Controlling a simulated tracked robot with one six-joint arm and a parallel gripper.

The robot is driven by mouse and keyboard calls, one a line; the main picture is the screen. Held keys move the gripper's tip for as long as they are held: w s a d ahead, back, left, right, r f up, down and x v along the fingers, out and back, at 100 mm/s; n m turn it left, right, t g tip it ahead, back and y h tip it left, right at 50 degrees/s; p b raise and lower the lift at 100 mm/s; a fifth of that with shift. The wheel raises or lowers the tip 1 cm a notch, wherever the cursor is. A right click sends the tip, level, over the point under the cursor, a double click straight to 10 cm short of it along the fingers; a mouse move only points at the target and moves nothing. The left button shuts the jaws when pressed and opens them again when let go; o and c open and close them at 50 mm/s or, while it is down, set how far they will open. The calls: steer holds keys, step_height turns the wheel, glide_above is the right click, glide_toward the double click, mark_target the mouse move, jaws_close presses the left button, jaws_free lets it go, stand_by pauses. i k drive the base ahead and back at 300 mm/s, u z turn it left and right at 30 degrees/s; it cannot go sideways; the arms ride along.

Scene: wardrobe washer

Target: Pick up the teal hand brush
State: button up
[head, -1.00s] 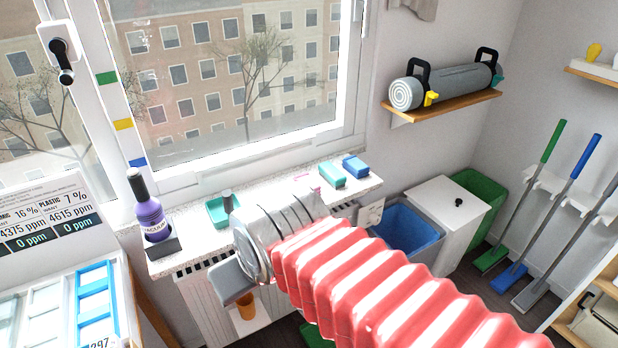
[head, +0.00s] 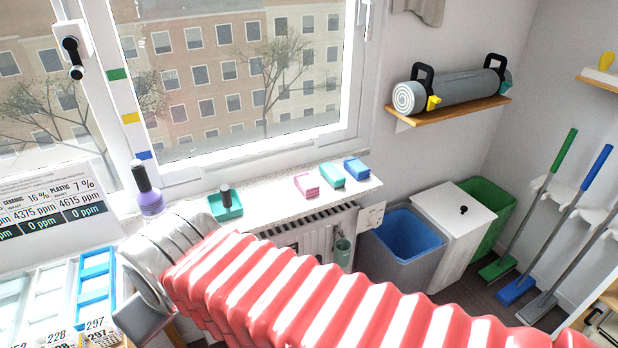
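A teal block-like thing with a dark upright handle (head: 226,206) stands on the window sill. It may be the teal hand brush, but I cannot tell its shape for sure. My gripper (head: 140,308) is at the lower left, at the end of my red-sleeved arm, to the left of and nearer than the teal thing. It is apart from it in the picture. Only a grey metal part of my gripper shows, so its fingers and any gap between them cannot be made out.
A purple bottle (head: 150,200) stands left on the sill (head: 265,215), partly behind my wrist. Pink (head: 306,185), teal (head: 332,175) and blue (head: 356,168) blocks sit to the right. Numbered compartments (head: 97,285) lie at left. Bins (head: 447,228) and brooms stand at right.

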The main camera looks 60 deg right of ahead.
mark_target(331, 175)
steer(key=u, duration=0.75)
steer(key=k, duration=1.25)
steer(key=z, duration=1.15)
steer(key=i, duration=1)
steer(key=z, duration=0.1)
